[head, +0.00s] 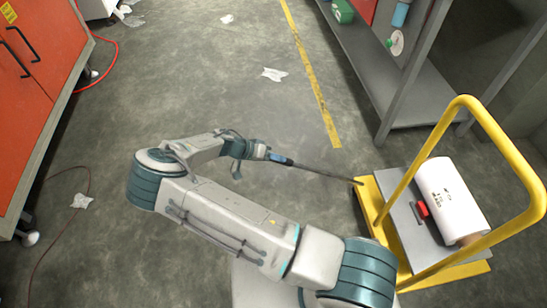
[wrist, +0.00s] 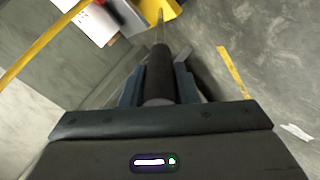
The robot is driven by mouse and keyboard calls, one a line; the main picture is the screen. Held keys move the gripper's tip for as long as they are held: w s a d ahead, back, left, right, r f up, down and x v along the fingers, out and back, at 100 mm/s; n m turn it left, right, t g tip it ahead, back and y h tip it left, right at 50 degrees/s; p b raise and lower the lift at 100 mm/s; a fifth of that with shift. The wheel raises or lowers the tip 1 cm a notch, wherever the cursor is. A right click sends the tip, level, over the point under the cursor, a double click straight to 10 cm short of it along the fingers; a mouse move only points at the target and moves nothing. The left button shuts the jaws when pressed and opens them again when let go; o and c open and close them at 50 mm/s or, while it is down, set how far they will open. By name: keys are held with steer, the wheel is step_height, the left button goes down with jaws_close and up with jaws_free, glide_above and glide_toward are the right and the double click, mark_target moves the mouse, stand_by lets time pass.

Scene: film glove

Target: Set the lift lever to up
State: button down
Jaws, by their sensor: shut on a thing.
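The lift lever appears to be the long dark bar (head: 320,171) in the head view. It runs from my gripper to the near left edge of the yellow cart (head: 368,203); whether it joins the cart there cannot be made out. My gripper (head: 277,158) is shut on the bar's outer end, left of the cart. In the wrist view the bar's thick dark grip (wrist: 160,75) lies between the two fingers of my gripper (wrist: 160,88). Its thinner far part points to the yellow cart. The lever's up or down setting is not clear.
A white roll (head: 450,198) and a small red object (head: 422,209) sit on the cart's grey top (head: 405,215) below its yellow handle (head: 500,140). A grey shelf (head: 375,75) stands behind. A red cabinet (head: 40,80) is at left. The floor between is mostly clear, with paper scraps (head: 274,74).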

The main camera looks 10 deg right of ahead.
steer(key=shift+s+d+f, duration=0.2)
steer(key=shift+s+f, duration=0.05)
steer(key=shift+f, duration=0.35)
steer(key=c, duration=1.1)
jaws_free()
steer(key=shift+w, duration=0.1)
steer(key=shift+a+r, duration=0.2)
steer(key=shift+a, duration=0.05)
steer(key=p+v, duration=0.1)
steer(key=v, duration=0.6)
steer(key=p+v, duration=0.1)
steer(key=v, duration=0.6)
steer(key=shift+w+f, duration=0.1)
steer(key=shift+f, duration=0.05)
